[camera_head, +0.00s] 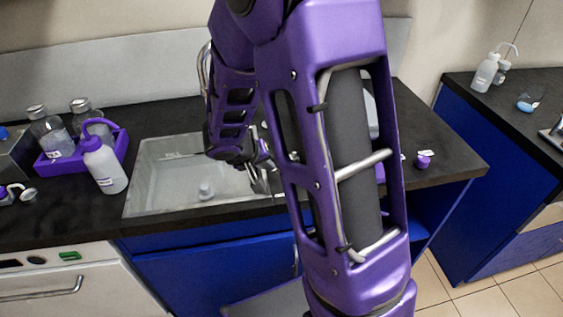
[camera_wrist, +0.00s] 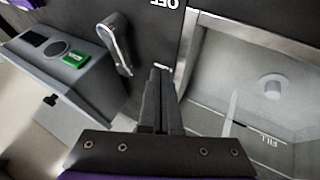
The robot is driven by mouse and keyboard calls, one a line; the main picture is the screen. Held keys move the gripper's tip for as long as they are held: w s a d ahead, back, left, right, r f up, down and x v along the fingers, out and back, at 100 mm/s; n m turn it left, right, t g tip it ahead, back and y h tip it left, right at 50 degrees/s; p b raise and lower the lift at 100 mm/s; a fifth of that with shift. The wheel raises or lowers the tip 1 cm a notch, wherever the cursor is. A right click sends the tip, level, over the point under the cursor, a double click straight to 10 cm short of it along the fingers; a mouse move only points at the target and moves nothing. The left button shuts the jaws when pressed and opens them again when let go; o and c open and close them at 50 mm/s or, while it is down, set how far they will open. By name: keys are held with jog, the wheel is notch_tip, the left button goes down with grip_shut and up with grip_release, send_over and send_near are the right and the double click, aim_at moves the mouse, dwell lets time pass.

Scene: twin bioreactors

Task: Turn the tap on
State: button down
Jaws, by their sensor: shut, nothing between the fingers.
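In the wrist view a metal lever (camera_wrist: 116,42) stands on the dark counter near an upside-down "OFF" label (camera_wrist: 165,4). I cannot tell for certain whether this lever is the tap's handle. My gripper (camera_wrist: 160,72) has its fingers together and empty, just right of the lever and apart from it as far as I can see. In the head view my gripper (camera_head: 260,182) is over the sink's right part, partly hidden by my arm.
The grey sink (camera_head: 150,190) also shows in the wrist view (camera_wrist: 235,80). A grey box with a green button (camera_wrist: 80,70) lies left of the lever. A purple caddy (camera_head: 122,145) with bottles stands left of the sink. My arm hides much of the counter.

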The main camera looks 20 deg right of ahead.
jog(key=d, duration=0.2)
jog(key=shift+s+d+p, duration=0.1)
jog(key=shift+d+p, duration=0.3)
jog(key=shift+d, duration=0.65)
jog(key=shift+f, duration=0.1)
jog(key=shift+d+f+b, duration=0.1)
jog(key=shift+d+b, duration=0.1)
jog(key=shift+b, duration=0.3)
jog(key=shift+d+r+m+g+b, duration=0.2)
jog(key=shift+d+m+g+b, duration=0.15)
jog(key=shift+m, duration=0.15)
